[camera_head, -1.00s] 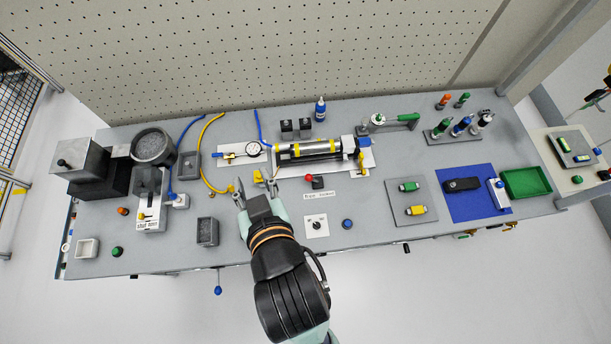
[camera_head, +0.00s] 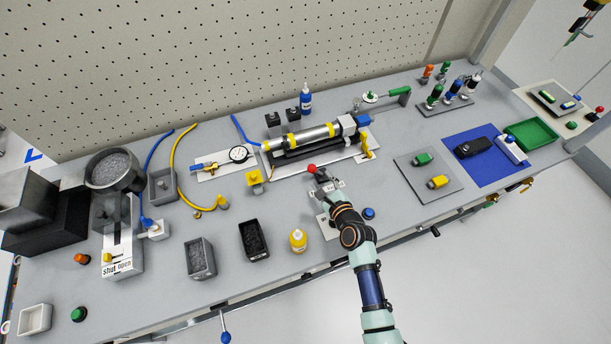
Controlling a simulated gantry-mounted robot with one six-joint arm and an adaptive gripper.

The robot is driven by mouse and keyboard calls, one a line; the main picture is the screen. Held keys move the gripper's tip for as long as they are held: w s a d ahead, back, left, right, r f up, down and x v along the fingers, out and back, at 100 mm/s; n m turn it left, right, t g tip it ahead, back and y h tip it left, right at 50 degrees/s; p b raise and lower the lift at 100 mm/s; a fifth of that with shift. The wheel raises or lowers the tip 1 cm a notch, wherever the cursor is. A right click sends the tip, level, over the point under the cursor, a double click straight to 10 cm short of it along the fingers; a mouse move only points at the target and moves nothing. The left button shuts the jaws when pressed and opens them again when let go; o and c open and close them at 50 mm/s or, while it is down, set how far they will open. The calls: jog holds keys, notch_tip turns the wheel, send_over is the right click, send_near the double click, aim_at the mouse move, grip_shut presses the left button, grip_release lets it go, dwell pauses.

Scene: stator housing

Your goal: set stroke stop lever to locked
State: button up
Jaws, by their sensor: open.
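A cylinder (camera_head: 315,135) with yellow bands lies on a white plate at the back middle of the bench. A small yellow lever (camera_head: 366,151) stands at its right end. A red-knobbed lever (camera_head: 312,169) on a dark base stands in front of the cylinder. I cannot read which of them is marked as the stroke stop. My gripper (camera_head: 325,180) is open and empty just in front of the red knob, low over the bench. It partly hides the lever's base and the label there. I cannot tell whether it touches the lever.
A yellow block (camera_head: 255,180) and a dial gauge plate (camera_head: 225,165) stand left of the cylinder. A dark bin (camera_head: 254,240) and a yellow bottle (camera_head: 298,240) are at the front. A grey mat (camera_head: 428,178) with two connectors lies right.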

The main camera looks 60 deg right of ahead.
aim_at(316, 170)
jog(key=b+x, duration=0.2)
jog(key=x, duration=0.5)
jog(key=shift+r, duration=0.1)
grip_shut()
